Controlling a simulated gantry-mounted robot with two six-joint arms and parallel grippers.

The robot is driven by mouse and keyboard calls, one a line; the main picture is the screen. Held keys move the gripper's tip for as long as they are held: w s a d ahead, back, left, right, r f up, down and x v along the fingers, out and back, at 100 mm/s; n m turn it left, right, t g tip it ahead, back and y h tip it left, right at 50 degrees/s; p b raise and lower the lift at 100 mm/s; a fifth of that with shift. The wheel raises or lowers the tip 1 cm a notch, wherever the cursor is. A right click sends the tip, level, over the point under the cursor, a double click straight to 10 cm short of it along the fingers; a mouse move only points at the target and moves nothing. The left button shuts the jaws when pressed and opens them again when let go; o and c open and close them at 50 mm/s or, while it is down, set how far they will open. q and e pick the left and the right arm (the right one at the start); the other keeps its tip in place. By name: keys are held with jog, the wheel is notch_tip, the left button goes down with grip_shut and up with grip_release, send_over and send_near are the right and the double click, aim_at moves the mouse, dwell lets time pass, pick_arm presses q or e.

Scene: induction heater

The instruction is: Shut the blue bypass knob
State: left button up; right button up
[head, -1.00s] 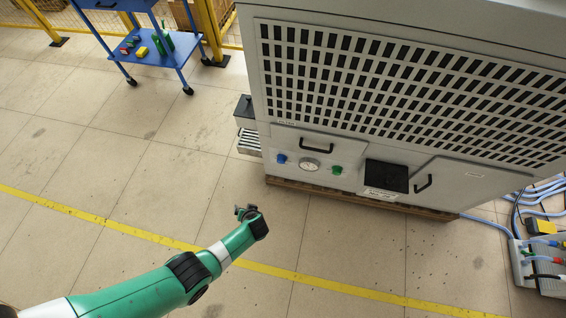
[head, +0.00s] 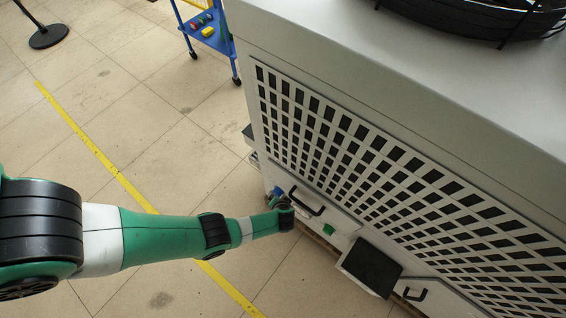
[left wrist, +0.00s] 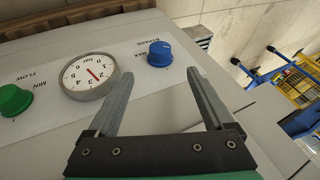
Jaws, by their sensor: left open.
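The blue bypass knob (left wrist: 160,54) sits on the panel of the grey heater cabinet (head: 270,120), beside the printed words BYPASS and MAX. In the left wrist view my left gripper (left wrist: 163,78) is open. The knob shows between and just beyond its two fingertips, and the fingers do not appear to touch it. My right gripper is not in either view.
A round pressure gauge (left wrist: 91,76) and a green knob (left wrist: 14,100) labelled FLOW are beside the blue knob on the same panel. A black handle (head: 306,203) and a black box (head: 371,266) stick out from the cabinet front.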

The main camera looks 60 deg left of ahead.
aim_at(277, 194)
pick_arm(q)
jog(key=b+x, duration=0.9)
jog(key=x, duration=0.1)
jog(key=shift+s+f, duration=0.1)
jog(key=shift+f, duration=0.35)
jog(key=shift+a+f+b, duration=0.2)
jog(key=shift+a+b, duration=0.1)
jog(key=shift+b, duration=0.15)
jog(key=shift+c, duration=0.3)
